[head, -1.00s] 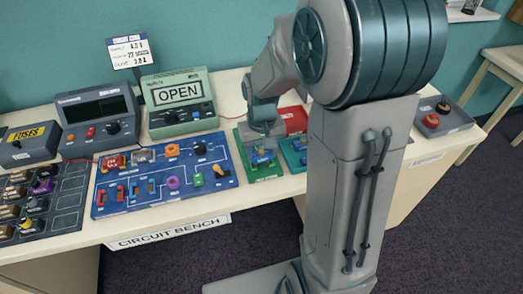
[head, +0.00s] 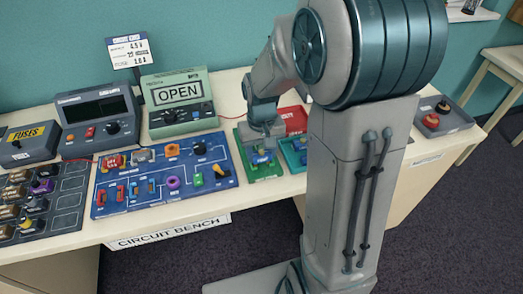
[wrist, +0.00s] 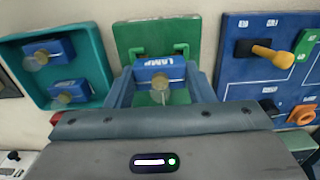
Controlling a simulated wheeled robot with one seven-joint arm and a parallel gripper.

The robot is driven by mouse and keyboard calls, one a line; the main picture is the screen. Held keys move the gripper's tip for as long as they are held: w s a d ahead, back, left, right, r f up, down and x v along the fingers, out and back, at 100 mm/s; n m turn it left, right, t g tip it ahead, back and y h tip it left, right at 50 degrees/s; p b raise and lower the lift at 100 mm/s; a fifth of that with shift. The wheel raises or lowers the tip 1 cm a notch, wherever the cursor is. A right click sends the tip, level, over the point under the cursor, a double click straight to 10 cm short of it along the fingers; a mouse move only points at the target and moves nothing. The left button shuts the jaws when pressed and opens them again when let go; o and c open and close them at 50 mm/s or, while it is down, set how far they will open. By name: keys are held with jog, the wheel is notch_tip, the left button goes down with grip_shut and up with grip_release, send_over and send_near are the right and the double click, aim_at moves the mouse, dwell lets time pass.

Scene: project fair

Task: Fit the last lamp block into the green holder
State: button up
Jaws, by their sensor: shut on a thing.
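The blue block labelled LAMP (wrist: 160,72), with a clear round bulb on it, is between the two fingers of my gripper (wrist: 160,88) in the wrist view. My gripper is shut on it. The green holder (wrist: 140,32) lies under and behind the block; its far part shows, and the fingers and block hide much of the rest. I cannot tell whether the block is fully seated. In the head view my gripper (head: 262,135) is over the green holder (head: 268,173), with a bit of blue block low between the fingers.
A teal tray (wrist: 99,60) with two more lamp blocks lies close on the left in the wrist view. The blue circuit board (wrist: 230,60) is close on the right. In the head view, a green meter reading OPEN (head: 181,118) and a red tray (head: 296,118) stand near.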

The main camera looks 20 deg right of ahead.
jog(key=shift+f+b, duration=0.35)
jog(key=shift+f, duration=0.1)
dwell(0.3)
jog(key=o, duration=1.5)
jog(key=shift+o, duration=0.2)
jog(key=shift+r+p, duration=3.1)
jog(key=shift+r, duration=0.95)
